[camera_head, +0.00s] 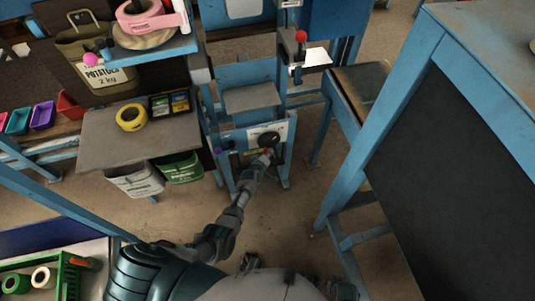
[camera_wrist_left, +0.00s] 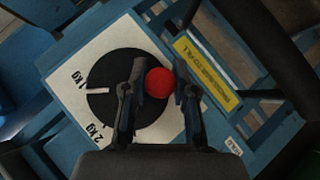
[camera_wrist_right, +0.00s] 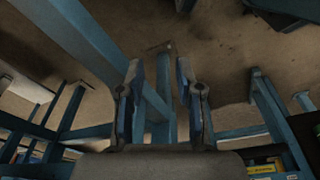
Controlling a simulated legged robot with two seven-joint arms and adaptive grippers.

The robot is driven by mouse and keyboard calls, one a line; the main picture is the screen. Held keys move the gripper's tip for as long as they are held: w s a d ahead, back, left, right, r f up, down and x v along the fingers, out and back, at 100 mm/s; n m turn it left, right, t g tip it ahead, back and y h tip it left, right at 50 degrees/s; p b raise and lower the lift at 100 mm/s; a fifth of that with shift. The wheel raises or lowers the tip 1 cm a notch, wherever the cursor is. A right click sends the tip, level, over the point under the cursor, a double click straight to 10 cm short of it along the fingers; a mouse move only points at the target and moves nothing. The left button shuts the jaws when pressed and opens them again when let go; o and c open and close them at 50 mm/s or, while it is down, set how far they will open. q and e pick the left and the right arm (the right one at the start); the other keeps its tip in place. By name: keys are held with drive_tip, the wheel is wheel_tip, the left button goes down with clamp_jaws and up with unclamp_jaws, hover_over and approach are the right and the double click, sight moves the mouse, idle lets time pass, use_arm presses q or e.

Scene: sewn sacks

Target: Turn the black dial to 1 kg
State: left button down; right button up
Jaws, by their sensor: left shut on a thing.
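The black dial (camera_head: 269,139) sits on a white plate on a blue stand in the head view. In the left wrist view the dial (camera_wrist_left: 108,105) has a white pointer mark (camera_wrist_left: 98,91). The mark points between the printed "1 KG" (camera_wrist_left: 77,77) and "2 KG" (camera_wrist_left: 99,130), nearer to "1 KG". My left gripper (camera_wrist_left: 160,80) has its fingers on either side of a red ball knob (camera_wrist_left: 159,82) at the dial's edge and is shut on it. It also shows in the head view (camera_head: 265,155). My right gripper (camera_wrist_right: 158,80) is open and empty over the floor.
A yellow label (camera_wrist_left: 205,72) is beside the dial plate. A red-knobbed lever (camera_head: 301,36) stands behind the dial. A grey shelf with a yellow tape roll (camera_head: 131,117) is left, above bins (camera_head: 179,167). A large blue-framed black board (camera_head: 455,180) fills the right.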

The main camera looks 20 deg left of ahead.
use_arm(q)
drive_tip(key=p, duration=0.1)
drive_tip(key=m+g+y+p, duration=0.1)
drive_tip(key=p, duration=0.1)
drive_tip(key=shift+s+a+r+g, duration=0.25)
drive_tip(key=shift+r+g, duration=0.05)
drive_tip(key=shift+a+m+y+p, duration=0.15)
drive_tip(key=shift+m+y+p, duration=0.15)
drive_tip(key=shift+y+p, duration=0.15)
use_arm(e)
drive_tip(key=s+d+f, duration=0.1)
drive_tip(key=s+f, duration=0.6)
drive_tip(key=f, duration=0.2)
drive_tip(key=shift+s+d+f+g, duration=0.15)
drive_tip(key=shift+s+g, duration=0.15)
drive_tip(key=shift+s, duration=0.1)
use_arm(q)
drive_tip(key=shift+g, duration=0.3)
drive_tip(key=c, duration=0.9)
unclamp_jaws()
drive_tip(key=v, duration=1.2)
